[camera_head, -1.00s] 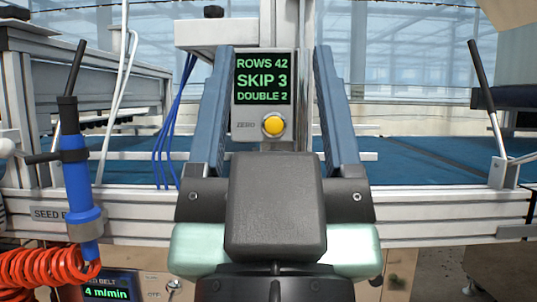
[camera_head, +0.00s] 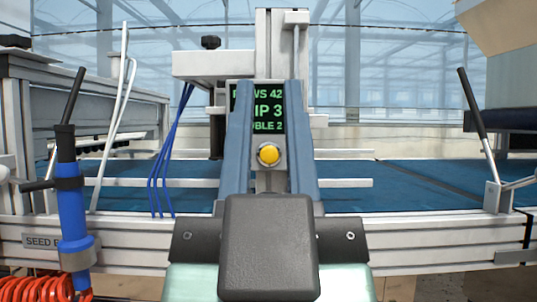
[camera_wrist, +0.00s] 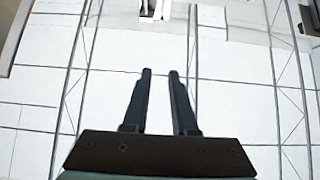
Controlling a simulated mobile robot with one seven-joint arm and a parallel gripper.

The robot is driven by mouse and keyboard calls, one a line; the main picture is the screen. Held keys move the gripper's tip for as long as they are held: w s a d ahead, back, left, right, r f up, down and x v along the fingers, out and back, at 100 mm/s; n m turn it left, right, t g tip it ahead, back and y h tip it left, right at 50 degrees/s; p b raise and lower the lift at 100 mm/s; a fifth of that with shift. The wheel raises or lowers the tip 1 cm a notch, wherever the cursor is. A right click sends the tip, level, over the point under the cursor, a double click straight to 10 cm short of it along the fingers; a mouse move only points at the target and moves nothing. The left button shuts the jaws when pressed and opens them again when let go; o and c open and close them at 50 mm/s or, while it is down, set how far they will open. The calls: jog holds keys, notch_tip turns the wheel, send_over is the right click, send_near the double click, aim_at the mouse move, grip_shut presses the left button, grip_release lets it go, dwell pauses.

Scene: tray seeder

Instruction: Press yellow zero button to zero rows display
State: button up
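The yellow zero button (camera_head: 269,155) sits below the dark display (camera_head: 267,110) on the grey panel. The display's green text reads ROWS 42, with SKIP 3 and DOUBLE 2 below, partly covered by my fingers. My gripper (camera_head: 266,84) points towards the panel, its two blue-grey fingers partly apart with nothing between them. In the head view the button shows through the gap between them. In the wrist view my gripper (camera_wrist: 160,72) also has a clear gap between its fingertips. I cannot tell how far the fingertips are from the panel.
A blue tool (camera_head: 73,205) with a red coiled hose (camera_head: 45,288) hangs at the left. Blue cables (camera_head: 160,180) hang left of my fingers. Black-handled levers stand at left (camera_head: 67,100) and right (camera_head: 472,103). A metal rail (camera_head: 420,240) crosses in front of the blue belt (camera_head: 400,190).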

grip_shut()
dwell(1.3)
